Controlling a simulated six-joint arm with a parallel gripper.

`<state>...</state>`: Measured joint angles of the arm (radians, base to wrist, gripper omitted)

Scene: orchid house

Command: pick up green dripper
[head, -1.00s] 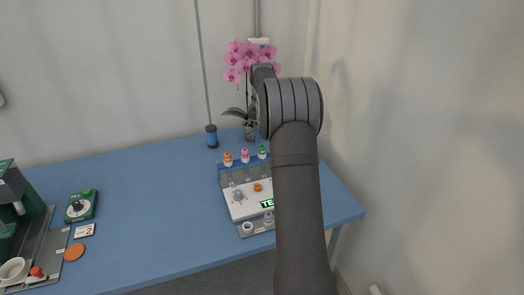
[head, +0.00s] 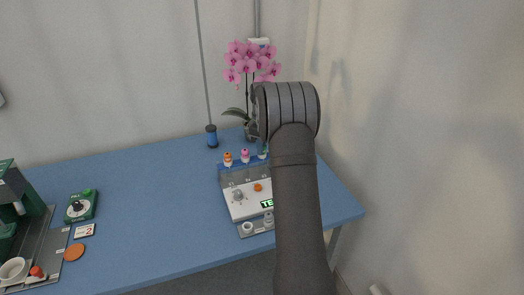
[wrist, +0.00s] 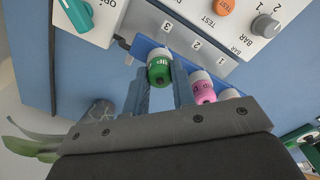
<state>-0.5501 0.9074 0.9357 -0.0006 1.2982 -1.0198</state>
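The green dripper (wrist: 159,70) has a green body and a white end. It stands at the right end of a row on the blue rack of the tester. In the wrist view it lies between the two fingers of my gripper (wrist: 160,80), which is open, one finger on each side. I cannot tell whether either finger touches it. In the head view the green dripper (head: 262,154) is partly hidden by my gripper (head: 262,143), which is over it.
The pink dripper (wrist: 203,88) stands close beside my right finger in the wrist view. The orange dripper (head: 227,158) is farther left in the head view. A potted orchid (head: 247,62) rises behind my gripper.

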